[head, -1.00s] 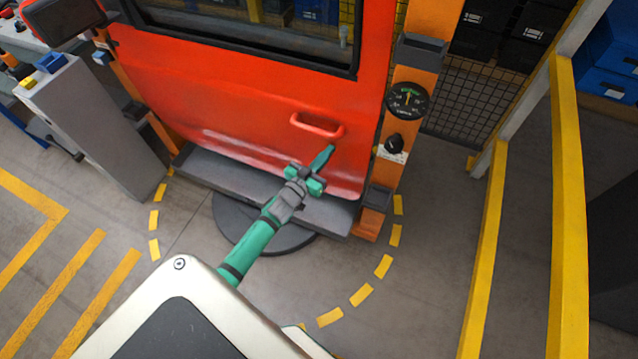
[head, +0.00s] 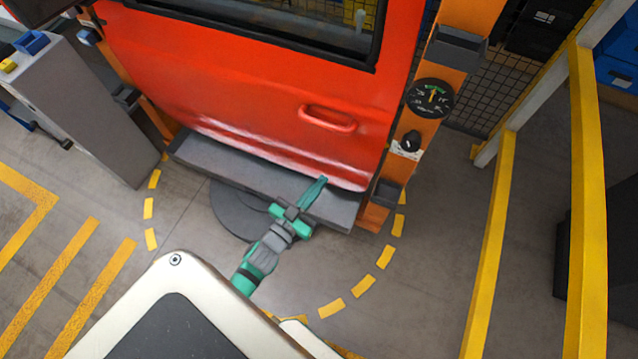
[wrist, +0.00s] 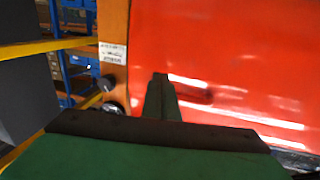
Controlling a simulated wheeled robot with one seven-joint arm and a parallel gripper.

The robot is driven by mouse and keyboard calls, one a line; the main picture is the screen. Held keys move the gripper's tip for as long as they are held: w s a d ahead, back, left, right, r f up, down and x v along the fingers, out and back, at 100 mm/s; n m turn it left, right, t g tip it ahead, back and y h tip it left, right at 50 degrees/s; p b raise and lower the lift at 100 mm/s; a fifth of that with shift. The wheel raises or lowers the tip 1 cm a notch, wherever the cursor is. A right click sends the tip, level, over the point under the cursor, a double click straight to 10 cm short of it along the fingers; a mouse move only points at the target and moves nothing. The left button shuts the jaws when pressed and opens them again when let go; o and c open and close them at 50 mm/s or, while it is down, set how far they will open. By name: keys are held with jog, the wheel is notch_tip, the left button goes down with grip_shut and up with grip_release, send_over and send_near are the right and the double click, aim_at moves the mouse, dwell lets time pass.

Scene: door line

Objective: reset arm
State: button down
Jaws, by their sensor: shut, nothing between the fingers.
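My gripper (head: 318,185) is green, with its fingers closed together and nothing between them. In the head view it is in front of the grey ledge under the red door (head: 250,90), below the door handle (head: 328,118) and apart from it. My arm is partly hidden behind my white body in the lower part of the view. In the wrist view the closed fingers (wrist: 160,95) point toward the red door panel (wrist: 235,60), and a dark, blurred patch on the panel lies just right of the fingertips.
An orange post (head: 437,75) with a round gauge (head: 430,98) and a dark knob (head: 411,141) stands right of the door. A yellow railing (head: 588,200) is at the far right. A grey pedestal (head: 85,115) stands at the left.

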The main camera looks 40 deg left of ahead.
jog(key=shift+s+d, duration=0.1)
jog(key=shift+s, duration=0.1)
jog(key=s+d+m+g+h, duration=0.1)
jog(key=s+d+m+g, duration=0.1)
jog(key=s+d, duration=1.1)
jog(key=s+d+r, duration=0.3)
jog(key=s+d, duration=0.1)
jog(key=d, duration=0.2)
jog(key=s+d+r+n, duration=0.1)
jog(key=s+d+r, duration=0.2)
jog(key=d, duration=0.4)
jog(key=shift+s+d+r+n+g, duration=0.25)
jog(key=shift+s+r+n+g, duration=0.1)
jog(key=shift+r, duration=0.25)
